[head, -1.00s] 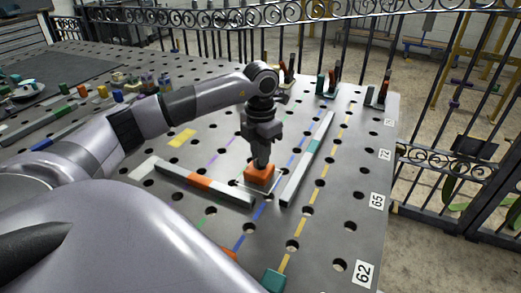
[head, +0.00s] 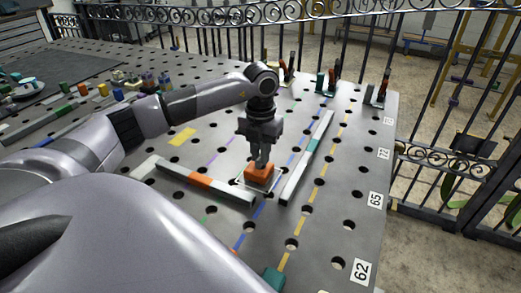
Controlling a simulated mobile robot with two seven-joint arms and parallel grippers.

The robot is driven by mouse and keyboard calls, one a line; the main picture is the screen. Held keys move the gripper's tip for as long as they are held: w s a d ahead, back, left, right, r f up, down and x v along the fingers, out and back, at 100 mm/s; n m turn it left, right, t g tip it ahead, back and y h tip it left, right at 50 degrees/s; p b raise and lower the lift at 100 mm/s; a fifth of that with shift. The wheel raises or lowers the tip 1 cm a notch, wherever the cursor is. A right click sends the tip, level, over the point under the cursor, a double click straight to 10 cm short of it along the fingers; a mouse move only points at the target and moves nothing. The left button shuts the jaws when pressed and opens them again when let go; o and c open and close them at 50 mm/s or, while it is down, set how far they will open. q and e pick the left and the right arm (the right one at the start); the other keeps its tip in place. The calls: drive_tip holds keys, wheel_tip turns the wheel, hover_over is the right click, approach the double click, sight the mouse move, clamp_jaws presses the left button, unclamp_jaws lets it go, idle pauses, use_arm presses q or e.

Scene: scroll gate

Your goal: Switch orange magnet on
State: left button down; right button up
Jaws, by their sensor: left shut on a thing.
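The orange magnet (head: 258,174) is a small orange block on the perforated metal table, between two grey bars. My left gripper (head: 262,165) points straight down over it, its fingers together at the magnet's top. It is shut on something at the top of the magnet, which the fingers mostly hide. I cannot see whether the magnet is switched on. My right gripper is not in view.
A grey bar with an orange band (head: 203,181) lies left of the magnet, and one with a teal band (head: 312,146) lies right. Clamps (head: 380,92) stand at the back edge. A teal block (head: 273,278) is near the front. Small coloured blocks (head: 103,90) lie at far left.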

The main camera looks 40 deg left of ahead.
use_arm(q)
drive_tip(key=shift+r, duration=0.1)
drive_tip(key=c, duration=1.1)
unclamp_jaws()
wheel_tip(320, 180, up, 7)
drive_tip(key=shift+r+b, duration=0.1)
drive_tip(key=shift+b, duration=0.3)
